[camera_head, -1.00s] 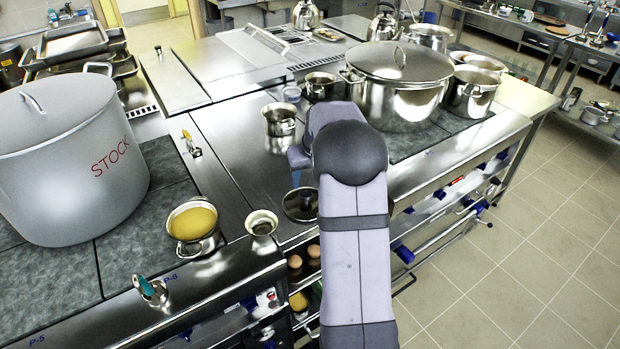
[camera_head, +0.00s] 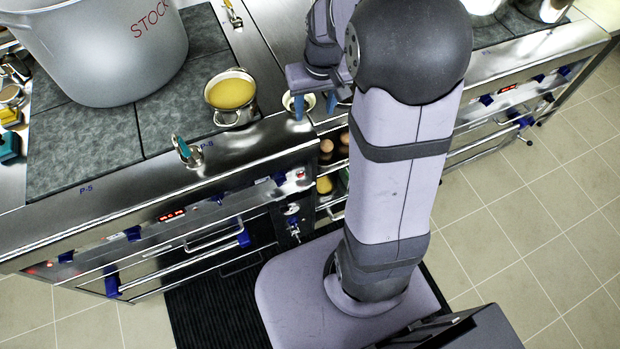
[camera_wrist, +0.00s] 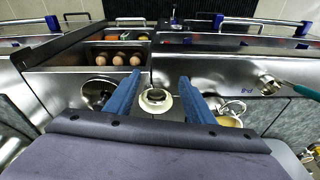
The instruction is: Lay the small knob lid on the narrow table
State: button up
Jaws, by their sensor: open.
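I cannot tell which surface is the narrow table.
A pot of yellow liquid (camera_head: 231,96) stands left of my gripper, with the big STOCK pot (camera_head: 100,50) behind it. A small cup with a teal-handled tool (camera_head: 186,151) is near the front edge. Eggs (camera_wrist: 118,60) sit in an open recess.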

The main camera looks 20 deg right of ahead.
jog(key=s+a+f+g, duration=0.1)
jog(key=s+a, duration=0.3)
jog(key=s, duration=0.4)
jog(key=s+a+f+n+g, duration=0.1)
jog(key=s+a, duration=0.3)
jog(key=s, duration=0.4)
jog(key=shift+s+a+f+n, duration=0.2)
jog(key=shift+a+f+n, duration=0.1)
jog(key=shift+f, duration=0.35)
